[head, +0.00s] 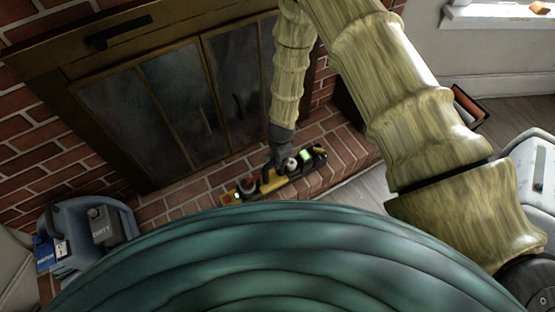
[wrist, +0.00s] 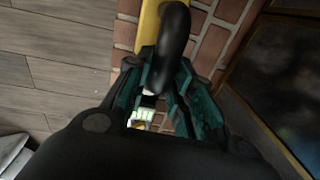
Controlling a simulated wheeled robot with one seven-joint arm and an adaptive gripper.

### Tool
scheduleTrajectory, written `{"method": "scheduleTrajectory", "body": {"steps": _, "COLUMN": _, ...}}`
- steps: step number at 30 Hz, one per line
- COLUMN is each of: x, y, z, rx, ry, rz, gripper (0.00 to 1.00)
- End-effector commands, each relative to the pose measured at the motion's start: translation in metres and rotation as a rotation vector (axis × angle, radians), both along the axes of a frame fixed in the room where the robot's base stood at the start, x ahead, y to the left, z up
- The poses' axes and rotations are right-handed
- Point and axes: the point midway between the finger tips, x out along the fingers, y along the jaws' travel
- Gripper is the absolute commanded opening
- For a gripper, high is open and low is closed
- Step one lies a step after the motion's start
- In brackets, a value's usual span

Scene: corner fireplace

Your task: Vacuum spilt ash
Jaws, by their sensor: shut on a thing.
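A long yellow-and-black tool (head: 268,183), likely the vacuum, lies along or just above the brick hearth in front of the fireplace. It has a green part and a pale round part near its right end. My gripper (head: 279,158) reaches down to its middle from above. In the wrist view, the teal jaws (wrist: 168,80) are closed around the tool's black curved handle (wrist: 173,45), with its yellow body (wrist: 149,25) beyond. I cannot tell whether the tool touches the bricks. I cannot make out any ash.
The fireplace's glass doors (head: 175,105) stand close behind the tool. A blue-grey caddy (head: 125,215) with a grey container (head: 101,226) and a blue box (head: 46,253) is at left. A dark box (head: 468,106) and a white-topped surface (head: 528,165) are at right. Wooden floor borders the hearth.

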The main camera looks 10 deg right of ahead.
Motion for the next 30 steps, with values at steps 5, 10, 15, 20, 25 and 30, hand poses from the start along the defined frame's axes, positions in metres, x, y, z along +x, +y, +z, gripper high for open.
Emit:
{"method": "scheduleTrajectory", "body": {"steps": 5, "x": 0.003, "y": -0.004, "z": 0.001, "rx": 0.000, "ry": -0.002, "rz": -0.001, "gripper": 0.00}}
{"method": "scheduleTrajectory", "body": {"steps": 10, "x": 0.005, "y": -0.008, "z": 0.001, "rx": 0.000, "ry": -0.002, "rz": -0.001, "gripper": 0.00}}
{"method": "scheduleTrajectory", "body": {"steps": 15, "x": 0.007, "y": -0.012, "z": 0.001, "rx": 0.000, "ry": -0.002, "rz": -0.001, "gripper": 0.00}}
{"method": "scheduleTrajectory", "body": {"steps": 20, "x": 0.008, "y": -0.016, "z": 0.001, "rx": 0.000, "ry": -0.002, "rz": -0.001, "gripper": 0.00}}
{"method": "scheduleTrajectory", "body": {"steps": 25, "x": 0.010, "y": -0.020, "z": 0.001, "rx": 0.000, "ry": -0.002, "rz": -0.001, "gripper": 0.00}}
{"method": "scheduleTrajectory", "body": {"steps": 30, "x": 0.011, "y": -0.024, "z": 0.001, "rx": 0.000, "ry": -0.002, "rz": -0.001, "gripper": 0.00}}
